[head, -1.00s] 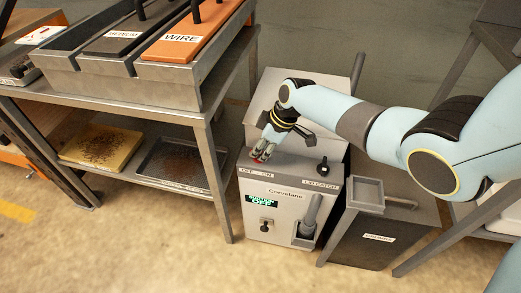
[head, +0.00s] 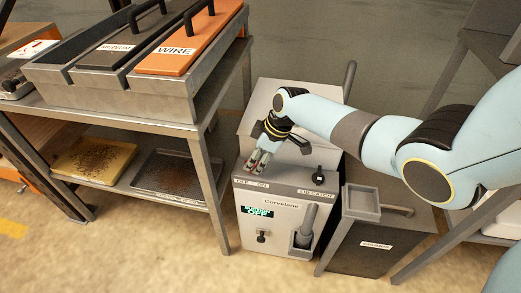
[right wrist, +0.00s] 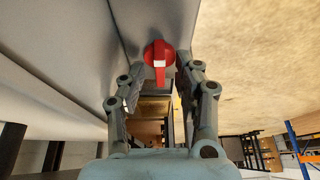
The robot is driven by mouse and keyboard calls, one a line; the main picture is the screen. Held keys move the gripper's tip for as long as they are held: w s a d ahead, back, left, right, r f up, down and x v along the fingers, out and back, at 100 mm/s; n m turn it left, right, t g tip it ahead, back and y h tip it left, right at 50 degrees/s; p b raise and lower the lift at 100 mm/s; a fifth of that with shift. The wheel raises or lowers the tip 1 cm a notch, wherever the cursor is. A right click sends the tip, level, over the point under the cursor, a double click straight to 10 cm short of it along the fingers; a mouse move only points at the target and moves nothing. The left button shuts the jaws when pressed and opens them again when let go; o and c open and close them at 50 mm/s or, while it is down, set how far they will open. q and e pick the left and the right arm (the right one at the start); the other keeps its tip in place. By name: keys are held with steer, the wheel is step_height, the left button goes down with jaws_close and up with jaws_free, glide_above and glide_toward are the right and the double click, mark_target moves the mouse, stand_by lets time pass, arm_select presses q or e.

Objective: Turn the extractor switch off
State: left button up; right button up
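The extractor (head: 279,245) is a grey cabinet with a sloped lid. OFF and ON labels (head: 250,184) run along the front edge of its top, and a dark display (head: 258,212) shows green text that includes OFF. My right gripper (head: 257,166) is low over the top just behind those labels. In the right wrist view the red rotary switch (right wrist: 158,55) with a pale mark is ahead, between the tips of the right gripper (right wrist: 160,85). The fingers are apart; contact with the switch cannot be told. My left gripper is not in view.
A lid catch knob (head: 319,174) and a grey upright handle (head: 305,228) are on the extractor. A bench (head: 205,165) with trays stands at left. A dark bin (head: 370,243) with a small grey tray (head: 361,201) is at right.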

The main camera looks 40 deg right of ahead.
steer(key=v, duration=1.1)
steer(key=shift+r, duration=0.25)
